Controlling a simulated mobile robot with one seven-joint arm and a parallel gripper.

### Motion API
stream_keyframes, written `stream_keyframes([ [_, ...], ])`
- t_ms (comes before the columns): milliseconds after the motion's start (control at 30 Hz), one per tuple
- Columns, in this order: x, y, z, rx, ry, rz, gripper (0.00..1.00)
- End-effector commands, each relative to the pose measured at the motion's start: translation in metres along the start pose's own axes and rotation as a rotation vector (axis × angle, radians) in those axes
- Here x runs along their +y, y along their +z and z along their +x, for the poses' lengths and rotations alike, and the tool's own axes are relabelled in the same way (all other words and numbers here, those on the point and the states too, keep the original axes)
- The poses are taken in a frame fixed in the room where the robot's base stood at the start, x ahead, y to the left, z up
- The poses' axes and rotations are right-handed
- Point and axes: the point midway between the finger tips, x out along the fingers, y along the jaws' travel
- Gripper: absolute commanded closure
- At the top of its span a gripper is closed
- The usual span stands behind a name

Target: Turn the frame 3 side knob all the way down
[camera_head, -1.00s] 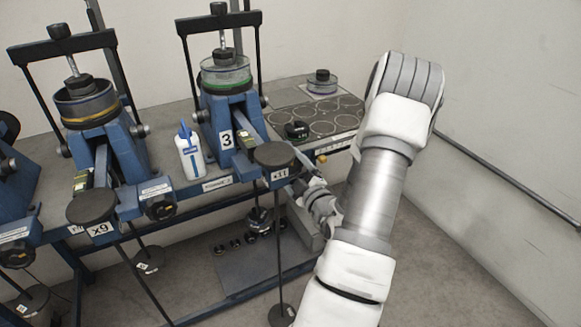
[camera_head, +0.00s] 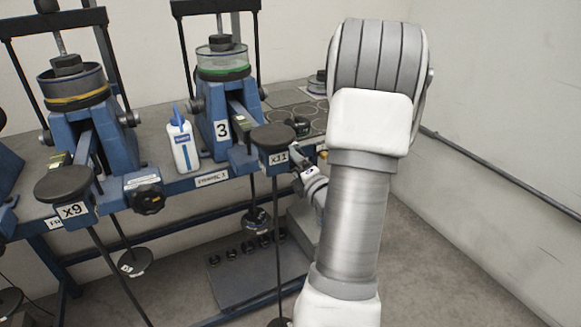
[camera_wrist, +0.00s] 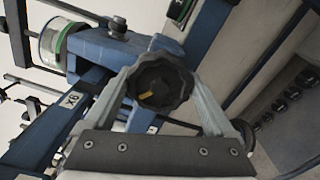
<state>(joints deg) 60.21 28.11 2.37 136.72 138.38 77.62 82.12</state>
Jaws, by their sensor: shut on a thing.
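Frame 3 (camera_head: 213,148) is a blue lever frame with a "3" label, left of my arm in the head view. Its side knob (camera_wrist: 163,82) is black and lobed, with a yellow mark at the lower left of its face in the wrist view. My gripper (camera_wrist: 162,85) is shut on this knob, one finger on each side.
A white bottle with a blue cap (camera_head: 183,145) stands on the bench left of frame 3. Another blue frame with an "x9" hanger (camera_head: 65,185) and its own black knob (camera_head: 150,198) is further left.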

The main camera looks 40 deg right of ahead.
Motion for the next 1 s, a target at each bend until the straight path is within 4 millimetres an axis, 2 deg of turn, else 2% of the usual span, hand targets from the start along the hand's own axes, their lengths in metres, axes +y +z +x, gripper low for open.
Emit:
stream_keyframes([
  [67, 0.0, -0.001, 0.003, 0.001, 0.011, -0.101, 1.0],
  [100, 0.002, 0.0, 0.003, 0.001, 0.011, -0.129, 0.09],
  [167, 0.004, 0.0, 0.003, 0.001, 0.009, -0.12, 0.0],
  [467, 0.002, 0.001, -0.003, -0.002, 0.004, -0.114, 0.0],
  [800, 0.001, 0.001, -0.044, -0.003, 0.002, -0.111, 0.0],
  [1000, 0.001, 0.001, -0.059, -0.001, 0.003, -0.112, 0.0],
])
